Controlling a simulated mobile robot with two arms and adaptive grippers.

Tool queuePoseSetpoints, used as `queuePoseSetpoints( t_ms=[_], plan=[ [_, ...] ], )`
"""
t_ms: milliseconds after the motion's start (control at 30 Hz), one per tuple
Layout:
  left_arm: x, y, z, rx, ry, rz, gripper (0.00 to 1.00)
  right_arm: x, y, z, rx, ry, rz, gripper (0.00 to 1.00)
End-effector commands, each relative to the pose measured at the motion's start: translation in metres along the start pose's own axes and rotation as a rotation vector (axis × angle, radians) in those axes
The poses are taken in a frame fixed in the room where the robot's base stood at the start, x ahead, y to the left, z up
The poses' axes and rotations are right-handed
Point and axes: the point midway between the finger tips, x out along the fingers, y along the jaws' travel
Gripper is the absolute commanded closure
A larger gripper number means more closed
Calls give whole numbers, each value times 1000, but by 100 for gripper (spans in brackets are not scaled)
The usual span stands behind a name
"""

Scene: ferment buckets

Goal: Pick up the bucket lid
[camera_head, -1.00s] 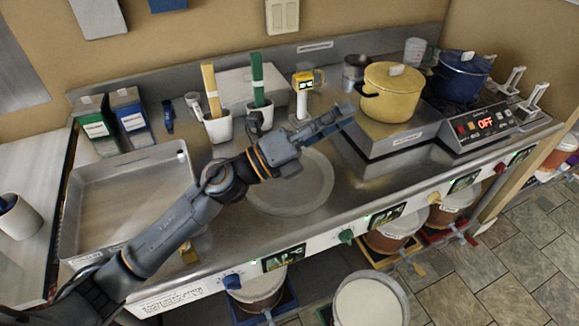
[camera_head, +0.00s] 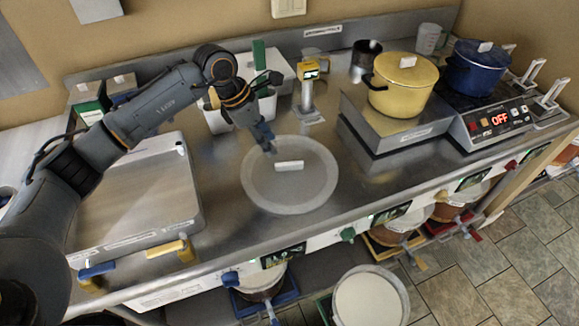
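The bucket lid (camera_head: 308,190) is a round, pale grey disc lying flat on the steel counter in the middle of the view. A short white handle (camera_head: 289,165) sticks up near its centre. My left gripper (camera_head: 270,148) points down over the lid's upper left part, close to the handle. Its fingers are dark and seen at a steep angle, so the gap between them is unclear. The handle's near side is free in view. My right gripper is not in view.
A yellow pot (camera_head: 402,88) and a blue pot (camera_head: 467,70) stand at the right. A yellow-topped device (camera_head: 307,90) stands behind the lid. A steel tray (camera_head: 140,205) is at the left. An open white bucket (camera_head: 370,300) stands below the counter.

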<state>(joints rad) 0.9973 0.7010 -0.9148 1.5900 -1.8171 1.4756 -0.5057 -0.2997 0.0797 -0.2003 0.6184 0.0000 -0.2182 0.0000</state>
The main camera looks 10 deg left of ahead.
Motion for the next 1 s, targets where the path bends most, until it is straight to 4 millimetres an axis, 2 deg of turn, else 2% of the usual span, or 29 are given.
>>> queuePoseSetpoints(
  t_ms=[100, 200, 433, 600, 700, 1000],
  plan=[
    [22, -2, 2, -1, 0, -4, 63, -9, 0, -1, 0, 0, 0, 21],
    [35, -1, 2, -1, -2, -2, 63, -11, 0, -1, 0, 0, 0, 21],
    [50, -1, 5, 0, -3, -3, 63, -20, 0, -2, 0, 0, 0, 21],
    [75, -3, 12, -2, -2, -5, 63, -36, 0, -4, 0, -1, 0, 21],
    [89, -2, 11, -2, -2, -2, 63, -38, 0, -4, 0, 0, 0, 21],
    [96, -1, 10, 0, -3, -1, 63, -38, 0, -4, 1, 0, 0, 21]
  ],
)
